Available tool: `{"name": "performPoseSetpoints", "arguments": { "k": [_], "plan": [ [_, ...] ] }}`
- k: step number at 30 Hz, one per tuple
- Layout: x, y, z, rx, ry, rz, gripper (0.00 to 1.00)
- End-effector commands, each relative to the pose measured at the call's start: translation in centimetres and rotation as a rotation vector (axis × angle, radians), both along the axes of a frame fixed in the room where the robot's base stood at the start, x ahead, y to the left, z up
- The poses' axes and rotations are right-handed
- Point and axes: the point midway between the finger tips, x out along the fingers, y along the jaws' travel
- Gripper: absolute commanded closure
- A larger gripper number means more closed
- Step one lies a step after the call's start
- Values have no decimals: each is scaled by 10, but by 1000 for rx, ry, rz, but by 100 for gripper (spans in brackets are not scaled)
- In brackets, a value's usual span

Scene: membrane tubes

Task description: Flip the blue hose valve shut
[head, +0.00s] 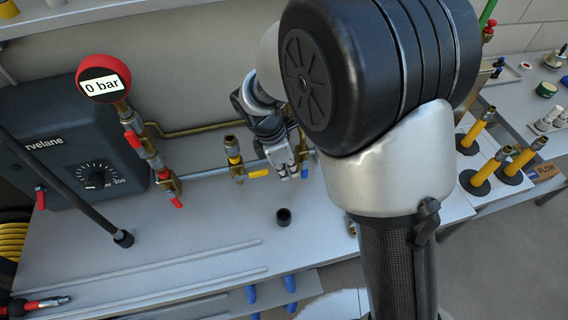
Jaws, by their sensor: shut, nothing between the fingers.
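My gripper (291,174) is shut and empty. It points down at the pipework along the back of the bench. A small blue patch (305,172) shows right beside its fingertips; it looks like the blue valve's handle, but the gripper and arm hide most of it. I cannot tell whether it touches the fingers or how the handle is turned. A brass valve with a yellow handle (258,174) stands just left of the gripper, its handle pointing right.
A gauge (103,79) reads 0 bar above red-handled valves (165,174). A dark machine (95,150) stands at left. Yellow posts (487,173) stand at right. My arm hides the middle right.

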Motion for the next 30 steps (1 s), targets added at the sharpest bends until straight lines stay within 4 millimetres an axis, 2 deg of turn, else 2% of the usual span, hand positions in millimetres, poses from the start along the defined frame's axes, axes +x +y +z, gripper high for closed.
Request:
{"name": "performPoseSetpoints", "arguments": {
  "k": [4, 17, 25, 30],
  "plan": [
    [0, -3, -12, -1, 2, 0, 100],
    [0, -3, -13, -13, -1, -1, 100],
    [1, -7, -24, -219, -55, 5, 100],
    [2, -10, -24, -248, -68, 1, 100]
  ]
}}
